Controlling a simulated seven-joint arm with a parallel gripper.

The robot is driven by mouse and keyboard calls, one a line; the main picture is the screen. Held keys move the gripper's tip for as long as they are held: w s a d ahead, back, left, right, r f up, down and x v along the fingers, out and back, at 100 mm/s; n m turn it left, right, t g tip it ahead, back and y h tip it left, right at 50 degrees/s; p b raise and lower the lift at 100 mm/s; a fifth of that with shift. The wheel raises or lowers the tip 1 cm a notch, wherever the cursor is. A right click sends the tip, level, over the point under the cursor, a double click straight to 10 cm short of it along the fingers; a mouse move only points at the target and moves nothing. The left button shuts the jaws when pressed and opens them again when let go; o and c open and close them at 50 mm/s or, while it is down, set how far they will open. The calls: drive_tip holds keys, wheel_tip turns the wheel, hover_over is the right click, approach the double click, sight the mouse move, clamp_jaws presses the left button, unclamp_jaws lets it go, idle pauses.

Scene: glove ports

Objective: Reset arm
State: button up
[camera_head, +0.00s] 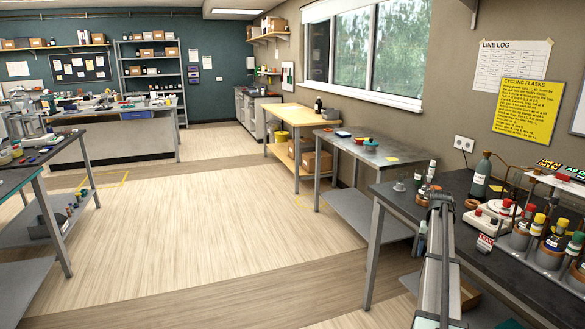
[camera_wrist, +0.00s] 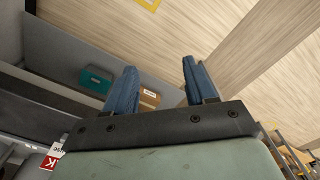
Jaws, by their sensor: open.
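My gripper (camera_wrist: 158,80) shows in the wrist view with its two blue fingers spread apart. The gap between them is empty, and pale wood floor and a shelf edge show beyond it. In the head view, a grey part of my own arm rises from the bottom edge in front of the dark bench (camera_head: 395,195) at the right. I cannot clearly make out the fingers there.
The dark bench holds a green bottle (camera_head: 482,175), a white device (camera_head: 495,215) and several capped vials in holders. A grey table (camera_head: 345,142) and a wooden table (camera_head: 290,115) stand behind it along the wall. The floor (camera_head: 210,215) in the middle is clear.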

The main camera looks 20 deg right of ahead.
drive_tip(key=w+a+f+n, duration=0.1)
drive_tip(key=a+f, duration=0.4)
drive_tip(key=a, duration=0.5)
drive_tip(key=w+a+f+n, duration=0.15)
drive_tip(key=a+f, duration=0.35)
drive_tip(key=a, duration=0.6)
drive_tip(key=w+a+f+n, duration=0.1)
drive_tip(key=a+f+n, duration=0.1)
drive_tip(key=a+f, duration=0.6)
drive_tip(key=s+a+f+n, duration=0.2)
drive_tip(key=s+a+f, duration=0.15)
drive_tip(key=a, duration=0.65)
drive_tip(key=s+a+f+n, duration=0.15)
drive_tip(key=s+a, duration=0.25)
drive_tip(key=a, duration=0.5)
drive_tip(key=s+a+f+n, duration=0.1)
drive_tip(key=s+a+f, duration=0.25)
drive_tip(key=a, duration=0.65)
drive_tip(key=s+f+g, duration=0.2)
drive_tip(key=s+f, duration=0.4)
drive_tip(key=s, duration=0.4)
drive_tip(key=s+f+g, duration=0.2)
drive_tip(key=s+f, duration=0.5)
drive_tip(key=s, duration=0.4)
drive_tip(key=s+a+f+g, duration=0.1)
drive_tip(key=s+f+g, duration=0.1)
drive_tip(key=s+f, duration=0.5)
drive_tip(key=s, duration=0.4)
drive_tip(key=shift+g, duration=0.4)
drive_tip(key=shift+a, duration=0.1)
